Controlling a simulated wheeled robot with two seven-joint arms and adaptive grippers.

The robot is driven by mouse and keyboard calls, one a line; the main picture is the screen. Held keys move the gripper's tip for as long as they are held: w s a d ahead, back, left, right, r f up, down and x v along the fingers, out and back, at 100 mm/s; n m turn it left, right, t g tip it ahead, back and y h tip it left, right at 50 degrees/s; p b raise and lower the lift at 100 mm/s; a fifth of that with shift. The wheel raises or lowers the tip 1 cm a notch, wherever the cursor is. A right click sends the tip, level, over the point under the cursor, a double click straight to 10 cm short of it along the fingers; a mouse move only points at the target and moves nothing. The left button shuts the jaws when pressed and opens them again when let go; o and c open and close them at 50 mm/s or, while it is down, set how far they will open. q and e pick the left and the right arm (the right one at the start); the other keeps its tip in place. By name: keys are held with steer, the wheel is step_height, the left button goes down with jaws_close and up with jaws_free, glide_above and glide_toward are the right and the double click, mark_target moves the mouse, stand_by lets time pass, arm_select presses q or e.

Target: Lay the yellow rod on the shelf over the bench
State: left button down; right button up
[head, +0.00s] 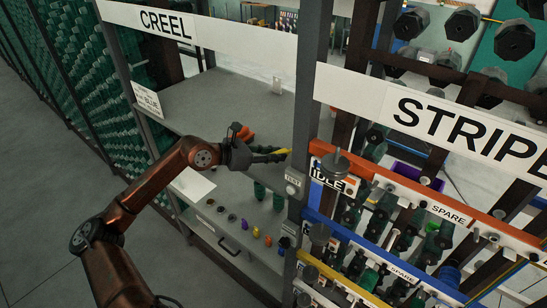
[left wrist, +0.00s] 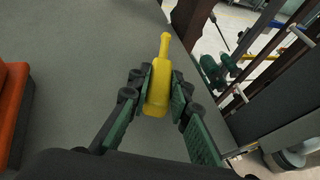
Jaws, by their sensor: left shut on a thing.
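The yellow rod (left wrist: 158,85) is bottle-shaped, with a narrow neck pointing away from my left gripper (left wrist: 158,95). The gripper is shut on its thicker end, with one finger on each side. In the head view the gripper (head: 272,155) is at the front of the grey shelf (head: 225,105), near the upright post. The bench (head: 205,215) is below the shelf. My right gripper is not in view.
The dark upright post (head: 308,110) stands just right of the gripper. Beyond it is a rack with an orange rail (head: 400,185) and several spools. Several small coloured pieces (head: 256,233) line the bench area. The shelf's visible middle is mostly clear.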

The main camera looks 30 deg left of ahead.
arm_select(q)
steer(key=shift+s+f+p, duration=0.25)
steer(key=shift+f+p, duration=0.05)
steer(key=shift+f, duration=0.85)
steer(key=shift+w+a+f, duration=0.1)
steer(key=shift+a+f, duration=0.05)
steer(key=shift+f, duration=0.25)
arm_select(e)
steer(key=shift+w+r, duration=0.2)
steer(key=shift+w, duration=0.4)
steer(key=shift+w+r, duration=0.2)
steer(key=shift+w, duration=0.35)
arm_select(q)
steer(key=c, duration=2.2)
jaws_free()
steer(key=o, duration=0.4)
steer(key=shift+o, duration=0.2)
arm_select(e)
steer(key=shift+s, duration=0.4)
arm_select(q)
steer(key=b+v, duration=0.4)
steer(key=v, duration=0.8)
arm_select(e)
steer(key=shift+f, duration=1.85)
